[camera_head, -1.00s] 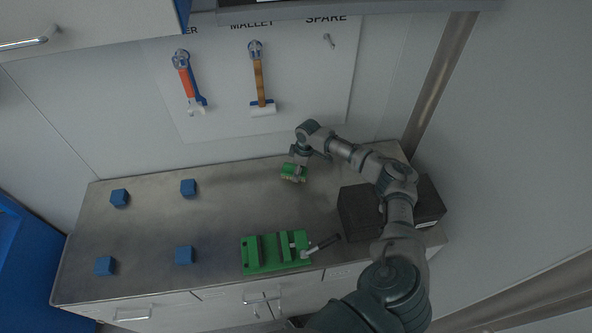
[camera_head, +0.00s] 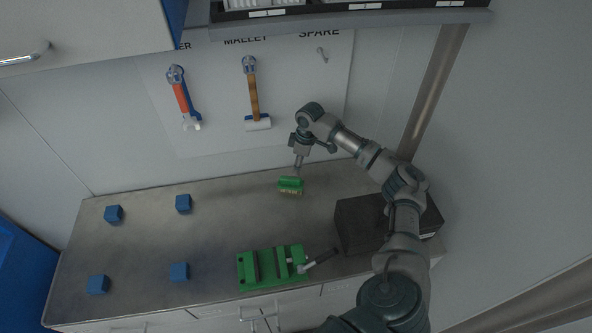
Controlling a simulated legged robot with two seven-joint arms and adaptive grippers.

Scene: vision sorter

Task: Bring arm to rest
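My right arm (camera_head: 362,150) reaches in from the lower right over the workbench (camera_head: 225,225). My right gripper (camera_head: 298,164) points down just above a small green brush-like object (camera_head: 291,183) with a paler lower edge. That object rests on the bench towards the back. The gripper looks narrow from here, and whether its fingers are open or shut is too small to tell. My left gripper is not in view.
A green vise (camera_head: 270,267) with a handle sits at the front edge. Several blue cubes (camera_head: 183,203) stand on the left. A dark box (camera_head: 362,224) is under my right arm.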

